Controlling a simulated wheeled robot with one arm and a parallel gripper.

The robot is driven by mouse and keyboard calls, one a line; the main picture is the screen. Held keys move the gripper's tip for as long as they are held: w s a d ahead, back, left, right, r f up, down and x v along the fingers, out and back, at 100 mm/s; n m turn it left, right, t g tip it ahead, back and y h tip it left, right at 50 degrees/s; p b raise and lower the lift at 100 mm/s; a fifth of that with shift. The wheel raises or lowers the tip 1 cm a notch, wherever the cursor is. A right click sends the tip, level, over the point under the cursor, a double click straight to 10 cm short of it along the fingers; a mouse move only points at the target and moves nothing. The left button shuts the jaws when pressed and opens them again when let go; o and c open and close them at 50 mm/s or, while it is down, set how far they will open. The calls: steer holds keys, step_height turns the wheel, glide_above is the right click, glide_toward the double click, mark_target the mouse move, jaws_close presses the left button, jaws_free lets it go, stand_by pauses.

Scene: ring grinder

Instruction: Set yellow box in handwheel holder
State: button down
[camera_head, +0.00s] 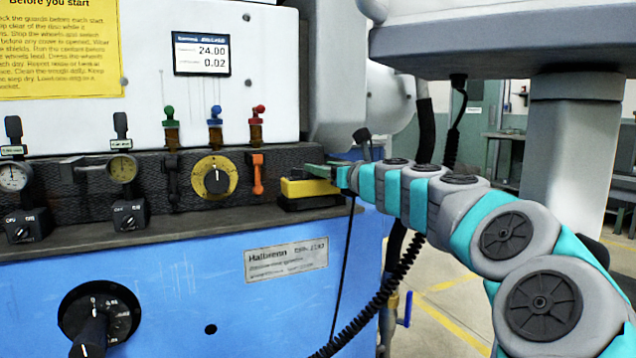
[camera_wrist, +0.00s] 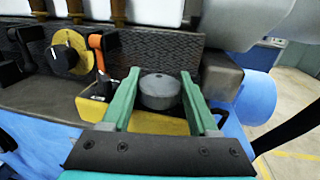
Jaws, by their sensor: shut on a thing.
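The yellow box (camera_head: 309,188) is at the right end of the machine's ledge, above a dark block-like base (camera_head: 312,203). In the wrist view the yellow box (camera_wrist: 160,126) shows between and beside my fingers, with a grey round knob-like part (camera_wrist: 161,92) over it. My gripper (camera_head: 322,172) reaches in from the right. Its green fingers (camera_wrist: 160,80) stand on either side of the grey part and are shut on it. Whether the box rests fully on the dark base is hidden. I cannot tell for certain whether that base is the handwheel holder.
An orange lever (camera_head: 258,173) and a yellow dial (camera_head: 215,178) are close left of the box. A grey block (camera_wrist: 221,78) is right of my fingers. A black coiled cable (camera_head: 380,290) hangs below my arm.

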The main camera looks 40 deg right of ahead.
steer(key=w+d, duration=0.1)
steer(key=w, duration=0.1)
steer(key=w+d, duration=0.3)
steer(key=w, duration=0.2)
steer(key=shift+d+f, duration=0.15)
steer(key=shift+f, duration=0.25)
steer(key=shift+f+b, duration=0.55)
steer(key=shift+f, duration=1.25)
steer(key=shift+c, duration=0.8)
jaws_free()
steer(key=shift+w, duration=0.1)
steer(key=s+a, duration=0.1)
steer(key=s, duration=1.1)
steer(key=shift+a, duration=0.1)
